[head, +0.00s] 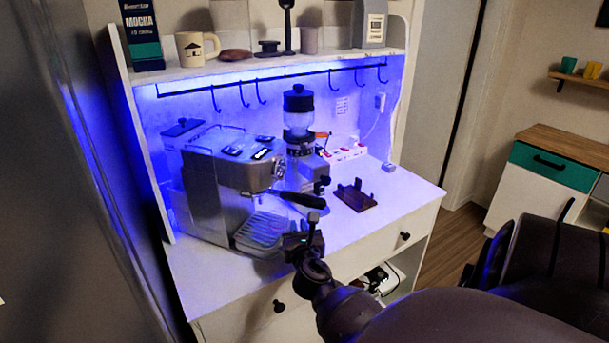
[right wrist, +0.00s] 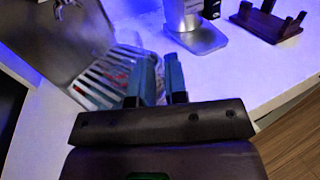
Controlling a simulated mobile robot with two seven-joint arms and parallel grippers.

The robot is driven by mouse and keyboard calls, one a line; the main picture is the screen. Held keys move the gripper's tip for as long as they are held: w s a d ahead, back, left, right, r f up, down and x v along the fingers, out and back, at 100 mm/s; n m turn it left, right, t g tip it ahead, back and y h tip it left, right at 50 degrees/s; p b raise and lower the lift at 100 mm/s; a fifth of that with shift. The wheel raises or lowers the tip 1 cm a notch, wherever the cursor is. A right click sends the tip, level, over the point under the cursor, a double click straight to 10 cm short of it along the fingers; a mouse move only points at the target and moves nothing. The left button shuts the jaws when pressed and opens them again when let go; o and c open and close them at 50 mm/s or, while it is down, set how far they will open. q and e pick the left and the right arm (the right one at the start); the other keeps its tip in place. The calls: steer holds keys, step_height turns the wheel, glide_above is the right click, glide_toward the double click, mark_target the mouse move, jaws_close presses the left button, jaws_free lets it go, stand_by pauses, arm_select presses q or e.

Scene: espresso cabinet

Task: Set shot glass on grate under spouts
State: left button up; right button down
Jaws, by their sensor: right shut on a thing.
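The espresso machine (head: 225,180) stands on the counter, with a portafilter (head: 298,199) whose black handle points right. Its drip grate (head: 262,232) sits low at the front and also shows in the right wrist view (right wrist: 97,82). The spouts are hard to make out. My right gripper (head: 301,232) is just right of the grate in the head view. In the right wrist view its fingers (right wrist: 160,78) are close together beside the grate, shut on what seems to be the clear shot glass, mostly hidden between them. My left gripper is not in view.
A grinder (head: 298,130) stands right of the machine, its base close ahead in the right wrist view (right wrist: 198,38). A dark wooden stand (head: 355,196) lies further right. The counter's front right is clear. A shelf (head: 250,70) with cups and a hook rail hangs above.

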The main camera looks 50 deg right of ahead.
mark_target(277, 226)
steer(key=shift+w+a, duration=0.3)
steer(key=shift+w, duration=0.75)
steer(key=shift+w+a, duration=0.3)
steer(key=shift+w, duration=0.7)
steer(key=shift+w+a, duration=0.3)
steer(key=shift+w, duration=0.75)
steer(key=shift+f, duration=0.15)
steer(key=c, duration=1.1)
jaws_free()
steer(key=shift+f, duration=0.1)
steer(key=b+v, duration=0.1)
steer(key=v, duration=1)
